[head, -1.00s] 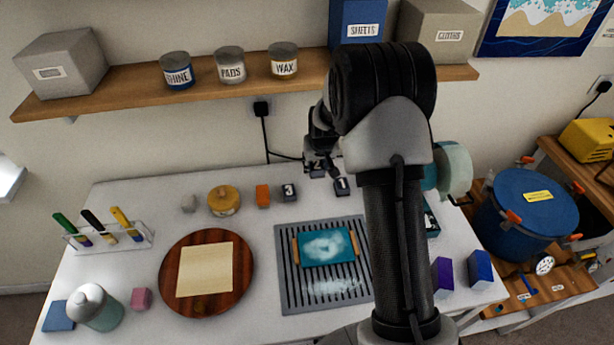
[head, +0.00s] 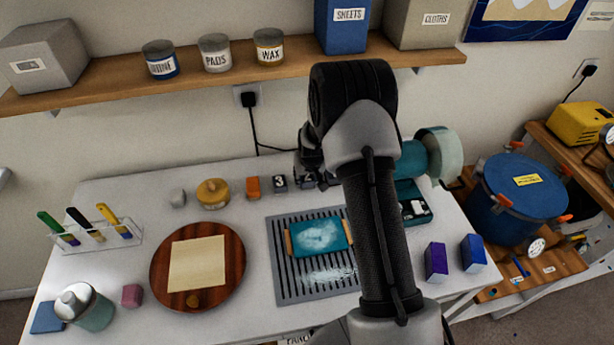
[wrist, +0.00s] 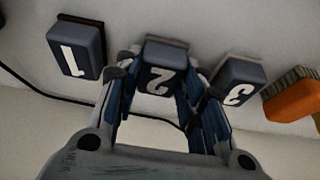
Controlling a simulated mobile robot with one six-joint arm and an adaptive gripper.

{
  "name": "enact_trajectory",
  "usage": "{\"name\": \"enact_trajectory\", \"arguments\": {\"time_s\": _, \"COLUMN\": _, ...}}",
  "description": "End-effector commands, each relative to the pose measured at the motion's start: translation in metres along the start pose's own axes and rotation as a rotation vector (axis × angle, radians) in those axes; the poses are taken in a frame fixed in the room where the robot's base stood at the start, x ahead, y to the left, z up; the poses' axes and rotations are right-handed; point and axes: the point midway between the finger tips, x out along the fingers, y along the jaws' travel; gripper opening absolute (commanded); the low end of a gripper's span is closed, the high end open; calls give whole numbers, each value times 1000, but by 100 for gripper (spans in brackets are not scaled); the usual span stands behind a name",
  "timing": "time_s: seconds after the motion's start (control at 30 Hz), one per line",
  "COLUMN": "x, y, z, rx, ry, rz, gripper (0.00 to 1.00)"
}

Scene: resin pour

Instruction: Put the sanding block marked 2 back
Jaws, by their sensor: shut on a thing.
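The sanding block marked 2 (wrist: 160,72) is dark blue-grey with a white number. In the wrist view it sits between my gripper's two fingers (wrist: 163,92), which are shut on it. In the head view, block 2 (head: 305,182) is low at the back of the white table, below my gripper (head: 312,172) and partly hidden. It is between the block marked 3 (head: 280,183) on its left and the block marked 1 (wrist: 77,48), with small gaps. I cannot tell whether its base touches the table.
An orange block (head: 252,187) and a yellow-lidded tin (head: 213,193) stand left of block 3. A slatted grey tray (head: 290,290) with a teal piece lies in front. A wooden shelf (head: 110,88) with tins runs above. A black cable (head: 252,125) hangs behind.

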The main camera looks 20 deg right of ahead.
Motion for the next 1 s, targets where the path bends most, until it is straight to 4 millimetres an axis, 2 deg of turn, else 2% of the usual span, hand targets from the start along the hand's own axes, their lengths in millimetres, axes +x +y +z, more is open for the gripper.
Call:
{"name": "enact_trajectory", "arguments": {"time_s": 0.1, "x": 5, "y": 0, "z": 2, "rx": 0, "ry": 0, "rz": 0, "gripper": 17}}
{"name": "enact_trajectory", "arguments": {"time_s": 0.13, "x": 4, "y": 0, "z": 2, "rx": 0, "ry": -1, "rz": 0, "gripper": 38}}
{"name": "enact_trajectory", "arguments": {"time_s": 0.4, "x": 3, "y": 0, "z": 2, "rx": 0, "ry": -1, "rz": 0, "gripper": 56}}
{"name": "enact_trajectory", "arguments": {"time_s": 0.77, "x": 0, "y": 0, "z": 0, "rx": 0, "ry": 0, "rz": 0, "gripper": 56}}
{"name": "enact_trajectory", "arguments": {"time_s": 0.87, "x": -10, "y": 0, "z": -2, "rx": 0, "ry": 2, "rz": 0, "gripper": 56}}
{"name": "enact_trajectory", "arguments": {"time_s": 1.0, "x": -38, "y": 0, "z": -2, "rx": 0, "ry": 3, "rz": 0, "gripper": 56}}
